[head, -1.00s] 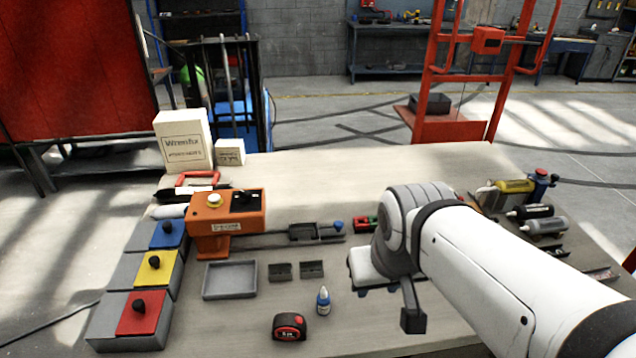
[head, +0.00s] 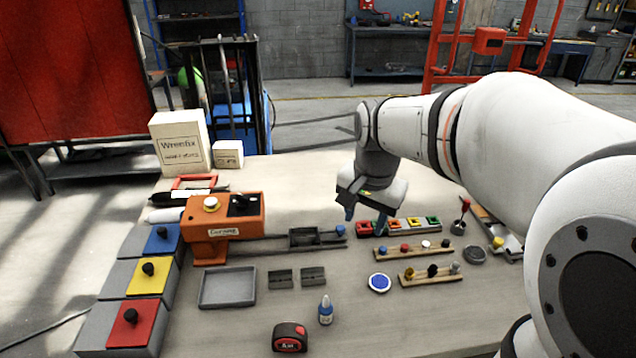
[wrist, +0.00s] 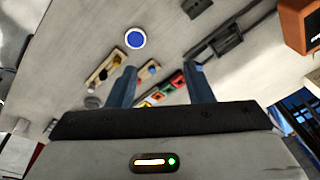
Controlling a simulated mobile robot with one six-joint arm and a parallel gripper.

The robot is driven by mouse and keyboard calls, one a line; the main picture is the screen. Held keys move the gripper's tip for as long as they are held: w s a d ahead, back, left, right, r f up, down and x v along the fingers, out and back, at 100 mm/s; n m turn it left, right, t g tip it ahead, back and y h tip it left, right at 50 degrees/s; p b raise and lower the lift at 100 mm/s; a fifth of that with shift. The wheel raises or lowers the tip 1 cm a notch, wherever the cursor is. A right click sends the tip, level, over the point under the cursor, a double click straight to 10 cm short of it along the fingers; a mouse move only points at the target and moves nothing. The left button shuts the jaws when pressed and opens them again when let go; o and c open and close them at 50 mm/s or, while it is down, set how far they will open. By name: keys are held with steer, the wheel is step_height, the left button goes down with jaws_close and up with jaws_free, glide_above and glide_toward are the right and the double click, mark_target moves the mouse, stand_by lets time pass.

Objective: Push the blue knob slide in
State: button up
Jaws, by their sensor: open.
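The orange machine (head: 225,222) stands at the left middle of the table. A dark slide (head: 302,238) with a small tray sticks out of its right side. The blue knob (head: 339,230) is at the slide's right end. My gripper (head: 365,220) is open, fingers pointing down, just right of the knob and apparently above it; whether it touches cannot be told. In the wrist view the two blue fingers (wrist: 161,85) are spread with nothing gripped. The dark slide (wrist: 229,40) shows there to the right of the fingers; the knob is not clearly visible.
Peg racks (head: 432,273), a blue disc (head: 378,282), a glue bottle (head: 325,311) and a tape measure (head: 290,338) stand nearer. A grey tray (head: 227,303) sits before the machine. The table's back middle is clear.

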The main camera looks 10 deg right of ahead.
steer(key=w+f+m+g+b, duration=0.1)
steer(key=w+f+m, duration=0.45)
steer(key=w, duration=0.55)
steer(key=m+g+b, duration=0.1)
steer(key=m, duration=0.4)
glide_toward(340, 227)
steer(key=shift+s+d+f+n, duration=0.1)
steer(key=shift+s+f+n, duration=0.05)
steer(key=shift+s+n, duration=0.1)
steer(key=shift+w+f, duration=0.25)
steer(key=shift+f, duration=0.4)
step_height(340, 227, down, 7)
steer(key=shift+r+p, duration=0.1)
steer(key=shift+p, duration=0.3)
steer(key=shift+c, duration=0.2)
jaws_close()
